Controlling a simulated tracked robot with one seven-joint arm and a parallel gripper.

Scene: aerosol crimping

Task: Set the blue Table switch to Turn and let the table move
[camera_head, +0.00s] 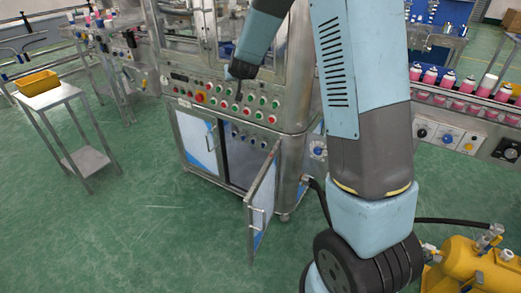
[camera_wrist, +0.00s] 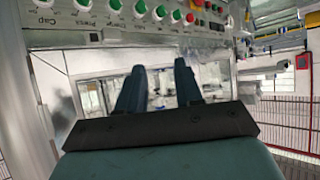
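The machine's control panel (camera_head: 225,98) carries rows of green, red and black controls. My gripper (camera_head: 237,95) is in front of it, pointing down over the panel. In the wrist view my gripper (camera_wrist: 160,65) has its two fingers apart with nothing between them, and a row of green and red buttons (camera_wrist: 139,8) runs above the fingertips. Labels such as "Cap" and "Press" show there. I cannot make out a Table label or its setting. A blue dial (camera_head: 318,151) is on the machine's right side, and another blue dial (camera_head: 447,138) is on the conveyor panel; I cannot tell which is the Table switch.
A cabinet door (camera_head: 262,200) stands open below the panel. A small table (camera_head: 58,94) with a yellow tray (camera_head: 37,83) is at the left. Pink cans (camera_head: 447,78) stand on the right conveyor. A yellow tank (camera_head: 470,268) is at the lower right. The green floor at left is clear.

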